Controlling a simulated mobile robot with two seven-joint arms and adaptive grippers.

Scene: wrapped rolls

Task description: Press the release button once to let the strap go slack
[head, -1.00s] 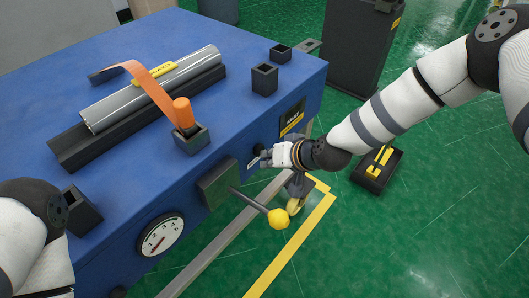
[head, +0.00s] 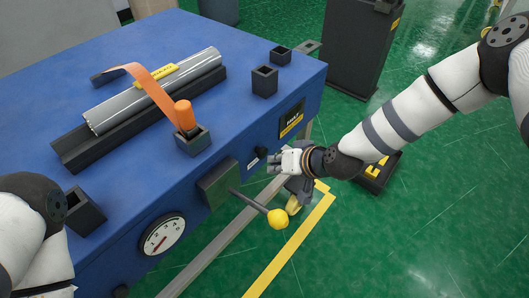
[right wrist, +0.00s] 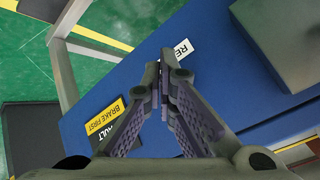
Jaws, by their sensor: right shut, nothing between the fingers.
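The black release button (head: 261,152) sits on the front face of the blue bench, just above a white label (head: 252,164). In the right wrist view the label (right wrist: 183,48) shows letters starting "RE", and the button cannot be made out behind the fingers. My right gripper (head: 273,164) is shut and empty, its tips close to the button's right and below it, seemingly apart from it. It also shows in the right wrist view (right wrist: 165,65). The orange strap (head: 152,88) arches over the grey wrapped roll (head: 190,78) to an orange-topped post. My left gripper is out of view.
A lever with a yellow knob (head: 279,219) sticks out below my right gripper. A dial gauge (head: 162,236) is at the lower left. A black panel with a yellow "BRAKE FIRST" strip (right wrist: 104,115) is beside the button.

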